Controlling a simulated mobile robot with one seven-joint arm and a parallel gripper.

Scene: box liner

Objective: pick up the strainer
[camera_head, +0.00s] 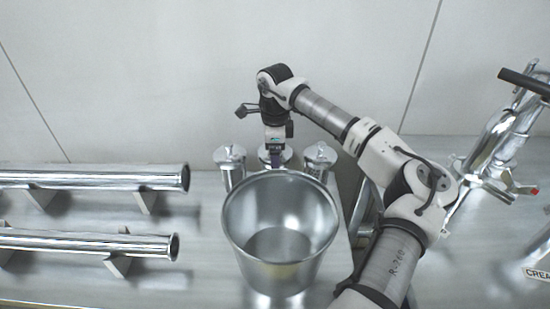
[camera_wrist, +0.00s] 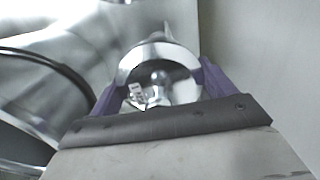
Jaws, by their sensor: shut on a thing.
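My gripper (camera_head: 275,148) points down behind the large metal bucket. It is shut on the middle one of three shiny lidded metal canisters, whose round rim (camera_head: 287,154) shows beside the fingers. In the wrist view the purple fingers sit on both sides of this canister's round, polished top (camera_wrist: 158,72), which has a small knob. It appears to be the strainer, though no label is readable. The bucket hides its lower part, so I cannot tell whether it still touches the table.
The open metal bucket (camera_head: 239,248) stands directly in front. Similar canisters stand left (camera_head: 230,165) and right (camera_head: 320,160) of my gripper. Two chrome tubes (camera_head: 90,178) (camera_head: 85,241) lie on supports at left. A metal pipe assembly (camera_head: 500,140) stands at right. A wall is close behind.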

